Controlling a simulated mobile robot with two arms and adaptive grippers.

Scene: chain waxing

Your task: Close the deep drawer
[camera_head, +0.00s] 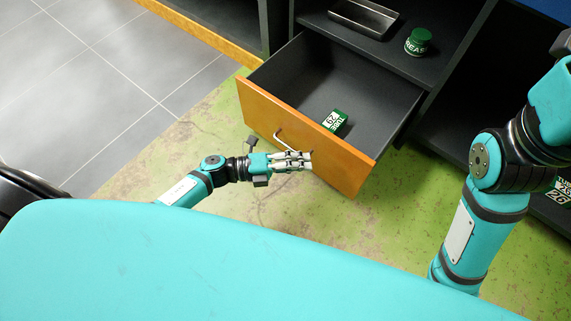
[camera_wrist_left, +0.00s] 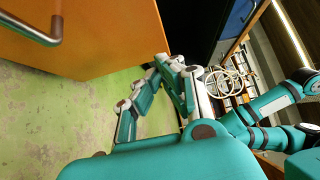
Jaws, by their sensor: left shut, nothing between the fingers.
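The deep drawer (camera_head: 305,135) has an orange front and a dark grey inside, and it stands pulled out from the cabinet. A green and white tube box (camera_head: 335,121) lies inside it. A metal bar handle (camera_head: 292,140) is on the drawer front; it also shows at the top left of the left wrist view (camera_wrist_left: 40,36). My left gripper (camera_head: 308,160) is shut and empty in front of the drawer front, close to the handle; I cannot tell whether it touches. In the wrist view its fingers (camera_wrist_left: 172,65) are beside the orange panel's edge. My right gripper is out of view.
A shelf above the drawer holds a metal tray (camera_head: 350,17) and a green grease jar (camera_head: 418,41). Another green box (camera_head: 560,189) sits at the right edge. My right arm is at the right. The green, worn floor (camera_head: 300,215) before the drawer is clear.

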